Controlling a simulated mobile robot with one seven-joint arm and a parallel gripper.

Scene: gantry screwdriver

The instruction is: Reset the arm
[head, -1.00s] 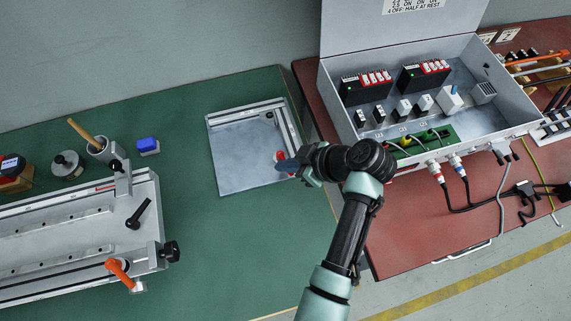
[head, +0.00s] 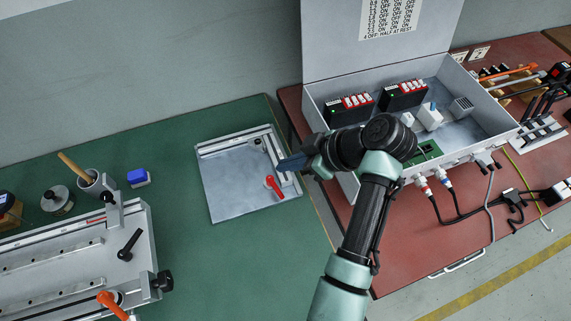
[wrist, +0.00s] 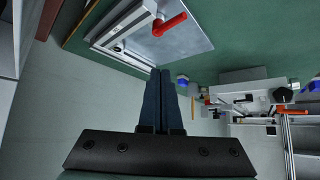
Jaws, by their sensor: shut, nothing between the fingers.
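My gripper (head: 281,165) is shut and empty. In the head view it is raised over the right side of a grey metal plate (head: 235,190) with rails along its back and right edges. A red-handled lever (head: 275,187) sits on that plate, just below and left of my fingertips in the picture. In the wrist view the two dark fingers (wrist: 160,75) lie side by side with nothing between them. The red lever (wrist: 170,24) shows beyond the fingertips there, apart from them.
A grey open control box (head: 440,62) stands on the red table (head: 410,240) at the right, behind my arm, with cables at its front. A clamp fixture (head: 60,255) with an orange handle lies at the left of the green table (head: 210,270). A blue block (head: 138,177) stands near it.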

